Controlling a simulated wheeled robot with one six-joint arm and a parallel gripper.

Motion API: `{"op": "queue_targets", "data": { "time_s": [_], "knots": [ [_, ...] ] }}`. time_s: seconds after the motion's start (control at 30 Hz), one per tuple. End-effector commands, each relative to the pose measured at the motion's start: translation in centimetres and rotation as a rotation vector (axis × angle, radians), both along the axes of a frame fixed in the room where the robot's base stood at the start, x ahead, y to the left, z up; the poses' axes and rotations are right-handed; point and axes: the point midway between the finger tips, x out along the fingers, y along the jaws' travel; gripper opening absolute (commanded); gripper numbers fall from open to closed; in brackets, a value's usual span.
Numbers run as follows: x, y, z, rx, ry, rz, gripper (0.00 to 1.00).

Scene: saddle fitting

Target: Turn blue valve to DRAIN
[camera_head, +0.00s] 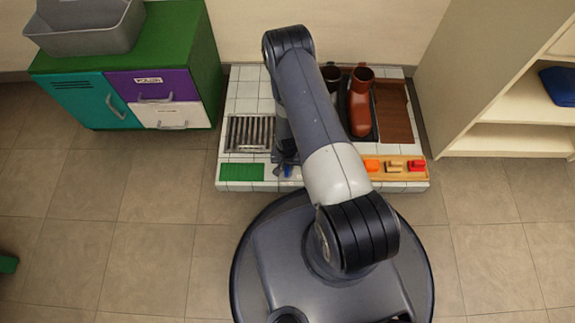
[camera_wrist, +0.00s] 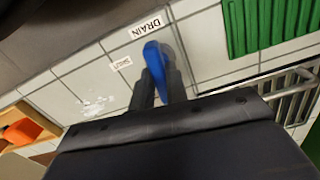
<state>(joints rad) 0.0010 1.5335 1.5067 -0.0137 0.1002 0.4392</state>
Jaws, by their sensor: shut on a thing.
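The blue valve (camera_wrist: 155,62) has a lever handle standing out between my gripper's fingers (camera_wrist: 160,88) in the wrist view. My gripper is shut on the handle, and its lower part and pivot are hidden. The SHUT label (camera_wrist: 121,63) is to the left of the handle, a little farther from the tip. In the head view, a small piece of the blue valve (camera_head: 288,171) shows beside my gripper (camera_head: 286,160), which is mostly hidden by my arm.
A green cabinet (camera_head: 180,60) stands left, and a cream shelf (camera_head: 480,75) right.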

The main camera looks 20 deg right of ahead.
Motion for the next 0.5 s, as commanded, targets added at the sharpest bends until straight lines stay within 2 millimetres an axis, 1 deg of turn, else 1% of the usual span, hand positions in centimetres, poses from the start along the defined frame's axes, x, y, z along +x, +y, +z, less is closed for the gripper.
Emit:
{"op": "queue_targets", "data": {
  "time_s": [0.1,0.33,0.5],
  "knots": [
    [-0.01,-0.03,-0.05,0.0,0.001,0.015,0.0],
    [-0.01,-0.01,-0.06,0.002,0.002,0.117,0.0],
    [-0.03,0.0,0.02,0.001,0.003,0.13,0.0]
  ]
}}
